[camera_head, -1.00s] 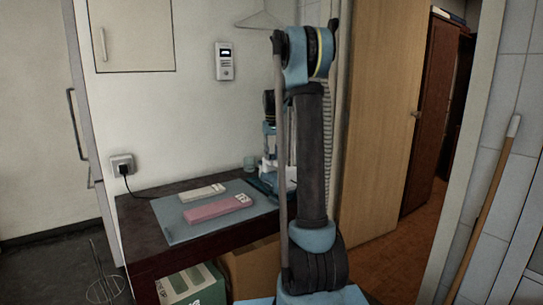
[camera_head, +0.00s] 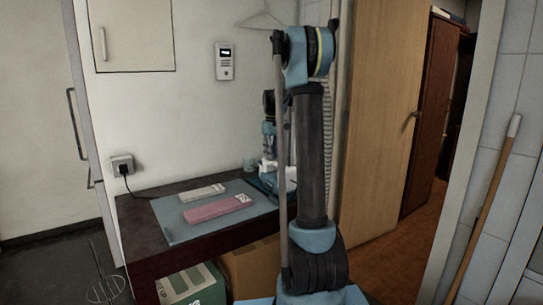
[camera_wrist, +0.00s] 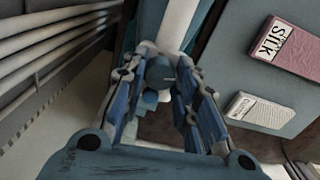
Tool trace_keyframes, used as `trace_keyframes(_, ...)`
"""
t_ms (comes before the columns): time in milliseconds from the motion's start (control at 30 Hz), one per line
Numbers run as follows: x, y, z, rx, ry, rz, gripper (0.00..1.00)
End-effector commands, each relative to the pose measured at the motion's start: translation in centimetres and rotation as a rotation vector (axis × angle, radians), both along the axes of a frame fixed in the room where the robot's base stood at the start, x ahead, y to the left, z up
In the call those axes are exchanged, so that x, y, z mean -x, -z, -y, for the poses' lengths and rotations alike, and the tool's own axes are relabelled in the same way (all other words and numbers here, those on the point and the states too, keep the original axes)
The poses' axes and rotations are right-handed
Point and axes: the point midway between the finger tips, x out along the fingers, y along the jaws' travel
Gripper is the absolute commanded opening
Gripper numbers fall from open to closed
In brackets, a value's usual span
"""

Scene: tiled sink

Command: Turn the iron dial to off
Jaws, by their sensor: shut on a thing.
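The iron (camera_head: 262,186) stands at the back right of the table, mostly hidden behind my arm in the head view. In the wrist view its pale body (camera_wrist: 177,22) runs up from between my fingers. The teal round dial (camera_wrist: 158,73) sits between the fingertips, partly covered by them. My gripper (camera_wrist: 165,78) is shut on the dial, one finger on each side. In the head view my gripper (camera_head: 268,165) is small and comes down onto the iron from above. The dial's setting marks cannot be read.
A blue-grey mat (camera_head: 180,228) on the dark table (camera_head: 145,245) bears a pink box (camera_head: 218,208) and a pale box (camera_head: 203,192). A ribbed white hose or radiator (camera_wrist: 50,60) lies left in the wrist view.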

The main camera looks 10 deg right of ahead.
Motion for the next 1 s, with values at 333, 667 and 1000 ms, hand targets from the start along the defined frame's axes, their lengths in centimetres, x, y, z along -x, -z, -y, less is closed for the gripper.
trace_keyframes(333,-0.04,-0.02,-0.03,-0.001,-0.157,0.001,0.04)
trace_keyframes(667,-0.03,-0.02,-0.04,-0.001,-0.188,0.001,0.04)
trace_keyframes(1000,-0.02,-0.02,-0.03,-0.001,-0.188,0.001,0.48)
